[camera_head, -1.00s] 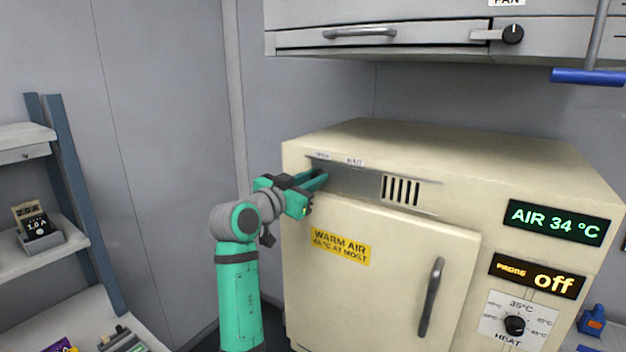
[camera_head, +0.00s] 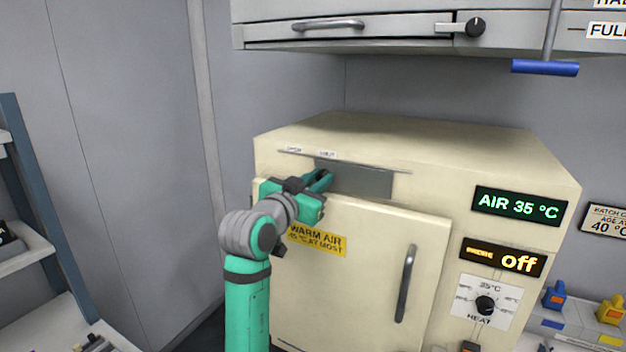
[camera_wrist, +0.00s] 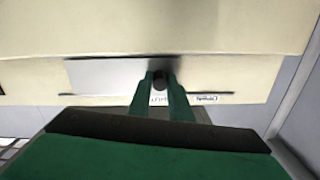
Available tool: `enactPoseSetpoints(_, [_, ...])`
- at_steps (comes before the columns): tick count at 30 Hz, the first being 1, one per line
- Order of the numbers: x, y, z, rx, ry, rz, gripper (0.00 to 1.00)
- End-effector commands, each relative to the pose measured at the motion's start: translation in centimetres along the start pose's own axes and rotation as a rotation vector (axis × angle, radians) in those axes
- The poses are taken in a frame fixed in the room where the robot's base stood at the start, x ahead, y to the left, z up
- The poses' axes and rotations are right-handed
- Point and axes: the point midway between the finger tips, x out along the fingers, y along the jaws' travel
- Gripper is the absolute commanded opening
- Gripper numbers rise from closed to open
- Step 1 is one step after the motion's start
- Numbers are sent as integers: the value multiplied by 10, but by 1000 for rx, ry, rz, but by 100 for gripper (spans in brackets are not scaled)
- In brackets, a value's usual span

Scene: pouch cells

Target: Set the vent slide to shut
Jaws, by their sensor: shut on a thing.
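The vent slide (camera_head: 360,181) is a grey plate in a track on the upper front of the cream warm-air cabinet. My gripper (camera_head: 318,182) is at the plate's left end, below the SHUT label (camera_head: 327,155). The OPEN label (camera_head: 294,150) is farther left. No vent slots show beside the plate. In the wrist view, the plate (camera_wrist: 100,75) extends left from my gripper (camera_wrist: 160,82). The fingers are shut on the slide's dark round knob (camera_wrist: 160,84). The fingers partly hide the SHUT label there.
The cabinet door, with its upright handle (camera_head: 405,283), is below the slide. A grey overhead unit (camera_head: 360,32) hangs above, with a blue bar (camera_head: 545,68) at its right. Shelves (camera_head: 25,262) stand at the left. The cabinet top is clear.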

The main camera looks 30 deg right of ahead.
Motion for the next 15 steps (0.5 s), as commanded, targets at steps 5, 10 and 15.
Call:
enactPoseSetpoints(5, [1, 5, 2, 0, -5, 10, 37])
enactPoseSetpoints(10, [0, 2, 1, 1, -3, 7, 37])
enactPoseSetpoints(15, [-4, 2, 1, 1, -2, 5, 37])
